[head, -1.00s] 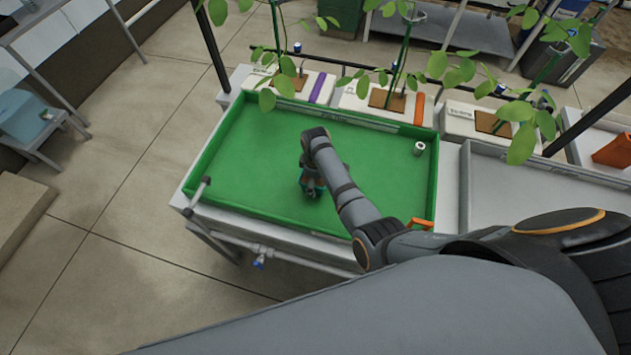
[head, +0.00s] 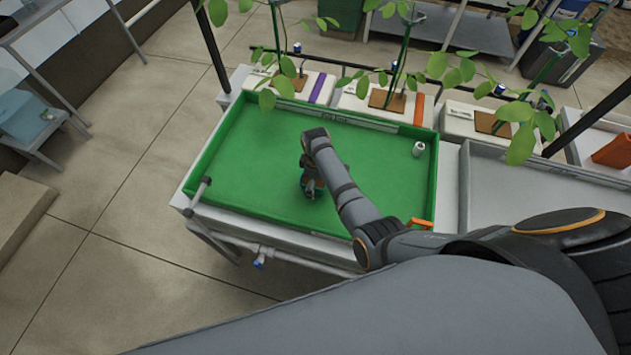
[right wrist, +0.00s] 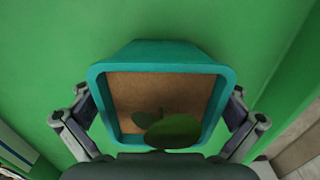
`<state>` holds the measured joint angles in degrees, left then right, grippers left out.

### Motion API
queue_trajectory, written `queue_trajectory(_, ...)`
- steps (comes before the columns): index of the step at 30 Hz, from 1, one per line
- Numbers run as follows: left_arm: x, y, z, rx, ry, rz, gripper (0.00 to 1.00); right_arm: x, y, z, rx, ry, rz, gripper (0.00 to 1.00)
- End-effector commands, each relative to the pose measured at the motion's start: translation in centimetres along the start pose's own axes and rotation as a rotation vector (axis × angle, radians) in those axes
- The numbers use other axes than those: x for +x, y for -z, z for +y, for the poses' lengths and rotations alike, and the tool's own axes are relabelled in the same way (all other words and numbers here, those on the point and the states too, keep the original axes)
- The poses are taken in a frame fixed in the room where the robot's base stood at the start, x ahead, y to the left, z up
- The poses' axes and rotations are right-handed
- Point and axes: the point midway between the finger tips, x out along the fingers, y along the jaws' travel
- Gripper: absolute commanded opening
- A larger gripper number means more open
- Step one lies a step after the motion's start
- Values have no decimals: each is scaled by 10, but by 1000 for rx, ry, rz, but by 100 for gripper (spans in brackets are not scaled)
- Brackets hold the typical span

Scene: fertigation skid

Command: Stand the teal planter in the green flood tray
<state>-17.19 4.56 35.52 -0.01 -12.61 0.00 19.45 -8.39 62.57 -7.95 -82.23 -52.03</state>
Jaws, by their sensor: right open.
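The teal planter (right wrist: 160,64) is seen from above in the right wrist view, with brown fill and green leaves inside. It stands upright, as far as I can tell, on the floor of the green flood tray (head: 250,140), towards its near side. My right gripper (head: 311,190) reaches down over it from the right. In the right wrist view its open fingers (right wrist: 158,125) lie on either side of the planter; whether they touch it I cannot tell. In the head view my gripper and arm mostly hide the planter. My left gripper is not in view.
A small white cylinder (head: 418,149) stands in the tray's right part, and an orange clip (head: 420,223) sits at its near right corner. A grey tray (head: 500,185) adjoins on the right. Leafy plants in white slabs (head: 375,101) line the back. The tray's left part is clear.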

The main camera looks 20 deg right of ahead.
Motion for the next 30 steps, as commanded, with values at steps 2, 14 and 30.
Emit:
queue_trajectory(2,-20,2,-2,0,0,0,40,-19,0,0,0,0,0,100)
queue_trajectory(14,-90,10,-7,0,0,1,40,-98,0,0,0,-1,1,100)
queue_trajectory(30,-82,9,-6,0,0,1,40,-118,0,0,-1,0,0,100)
